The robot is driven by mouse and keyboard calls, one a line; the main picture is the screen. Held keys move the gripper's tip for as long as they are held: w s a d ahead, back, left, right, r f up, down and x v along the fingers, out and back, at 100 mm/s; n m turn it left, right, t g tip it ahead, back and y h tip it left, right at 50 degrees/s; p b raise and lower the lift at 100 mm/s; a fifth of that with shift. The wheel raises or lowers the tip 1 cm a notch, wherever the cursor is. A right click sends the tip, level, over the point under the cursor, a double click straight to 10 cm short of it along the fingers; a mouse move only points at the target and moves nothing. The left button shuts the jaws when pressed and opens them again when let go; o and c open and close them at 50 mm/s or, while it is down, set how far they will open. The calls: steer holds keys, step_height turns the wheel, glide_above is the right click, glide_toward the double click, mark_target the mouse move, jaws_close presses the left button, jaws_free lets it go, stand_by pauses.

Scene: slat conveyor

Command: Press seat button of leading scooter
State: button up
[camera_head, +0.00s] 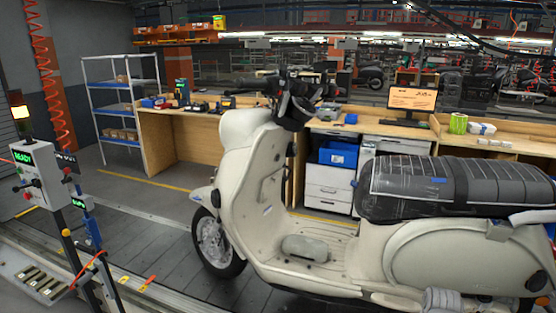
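A cream scooter (262,213) stands upright on the slat conveyor (160,248), its front wheel to the left. Its long dark ribbed seat (455,186) is on the right and looks wrapped in clear film, with a small blue mark on it. A small grey piece (498,230) sits on the body just under the seat's rear part. I cannot make out for certain which part is the seat button. The scooter's rear end is cut off by the right edge. My gripper does not show in this view.
A control post with a box (40,178) reading READY stands at the left, with a lit stack lamp above. Wooden workbenches (170,150) with tools, a monitor (411,100) and blue bins line the far side. The slats left of the front wheel are clear.

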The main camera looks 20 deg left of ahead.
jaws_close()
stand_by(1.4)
